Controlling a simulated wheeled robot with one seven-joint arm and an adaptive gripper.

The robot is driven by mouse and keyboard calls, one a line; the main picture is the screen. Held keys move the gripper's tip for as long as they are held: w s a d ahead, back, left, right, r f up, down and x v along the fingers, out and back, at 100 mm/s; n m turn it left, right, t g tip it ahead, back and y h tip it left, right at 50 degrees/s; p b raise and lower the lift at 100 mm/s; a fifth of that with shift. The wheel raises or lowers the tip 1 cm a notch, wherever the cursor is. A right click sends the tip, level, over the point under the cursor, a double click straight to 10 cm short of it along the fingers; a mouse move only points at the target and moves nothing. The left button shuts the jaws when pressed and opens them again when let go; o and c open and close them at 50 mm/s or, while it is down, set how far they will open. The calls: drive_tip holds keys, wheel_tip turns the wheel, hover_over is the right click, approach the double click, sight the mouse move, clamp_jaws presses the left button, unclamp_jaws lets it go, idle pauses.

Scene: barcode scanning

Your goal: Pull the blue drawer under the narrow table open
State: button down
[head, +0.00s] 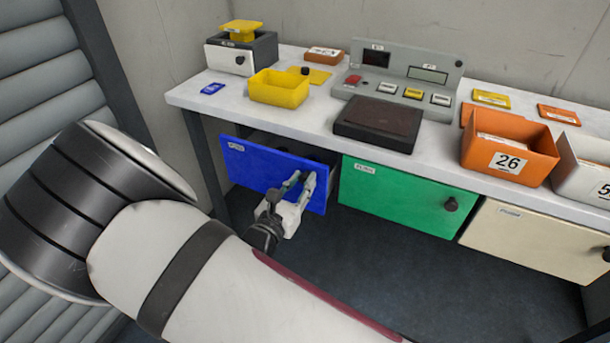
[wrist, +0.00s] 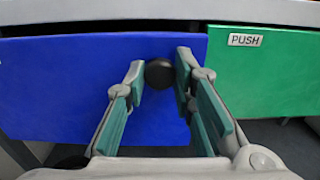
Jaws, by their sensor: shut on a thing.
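The blue drawer (head: 252,165) hangs under the left end of the narrow table (head: 192,97). Its front stands out a little from the table and from the green drawer, and a dark gap shows behind its top edge. Its front fills the left of the wrist view (wrist: 60,85). My gripper (head: 302,180) is at the right part of the blue front. In the wrist view its fingers (wrist: 160,66) are shut on the dark round knob (wrist: 159,75). In the head view the knob is hidden by the fingers.
A green drawer (head: 400,195) marked PUSH in the wrist view and a cream drawer (head: 530,238) sit to the right, both with dark knobs. A yellow bin (head: 278,90), a scanner console (head: 405,75) and an orange bin (head: 508,140) stand on the table. The floor below is clear.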

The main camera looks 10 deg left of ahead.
drive_tip(key=p+v, duration=0.4)
drive_tip(key=v, duration=1.3)
drive_tip(key=shift+s, duration=0.1)
drive_tip(key=c, duration=1.3)
unclamp_jaws()
drive_tip(key=shift+c, duration=0.2)
drive_tip(key=v, duration=0.7)
drive_tip(key=shift+s, duration=0.25)
drive_tip(key=shift+a, duration=0.1)
